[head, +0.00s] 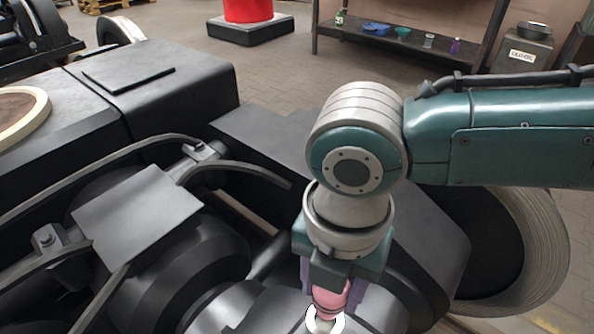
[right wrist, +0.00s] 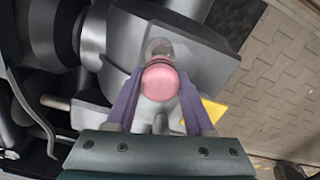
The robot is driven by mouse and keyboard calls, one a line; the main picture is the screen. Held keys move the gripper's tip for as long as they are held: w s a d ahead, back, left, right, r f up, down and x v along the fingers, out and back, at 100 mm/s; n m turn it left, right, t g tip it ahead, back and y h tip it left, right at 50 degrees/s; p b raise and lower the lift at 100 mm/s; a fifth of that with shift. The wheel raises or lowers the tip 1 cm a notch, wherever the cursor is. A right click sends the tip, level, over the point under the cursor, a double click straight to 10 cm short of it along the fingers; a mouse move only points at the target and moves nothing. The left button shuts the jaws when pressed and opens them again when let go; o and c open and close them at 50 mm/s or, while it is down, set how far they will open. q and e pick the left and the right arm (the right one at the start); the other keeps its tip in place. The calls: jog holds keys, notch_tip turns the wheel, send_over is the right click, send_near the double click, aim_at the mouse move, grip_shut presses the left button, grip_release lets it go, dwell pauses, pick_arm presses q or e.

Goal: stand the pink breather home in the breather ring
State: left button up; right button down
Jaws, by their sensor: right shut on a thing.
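The pink breather (head: 331,299) is between the purple fingers of my right gripper (head: 332,292), which is shut on it. In the right wrist view the breather (right wrist: 160,82) shows its round pink end between the fingers of the gripper (right wrist: 160,76). A white ring (head: 338,322), which looks like the breather ring, shows just below the breather on the grey housing. Its far side is hidden by the breather and gripper. I cannot tell whether the breather touches the ring or sits in it. My left gripper is out of view.
The dark bogie frame (head: 268,141) and a grey plate (head: 138,215) lie to the left. A large wheel (head: 541,240) is at the right. A bench (head: 405,42) with small items and a grey bin (head: 523,52) stand behind. Paved floor between is clear.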

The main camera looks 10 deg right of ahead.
aim_at(327, 310)
jog(key=shift+f+b, duration=2.6)
jog(key=shift+f, duration=0.7)
jog(key=shift+c, duration=1)
grip_release()
notch_tip(327, 310, up, 9)
jog(key=p, duration=0.4)
jog(key=shift+r, duration=0.5)
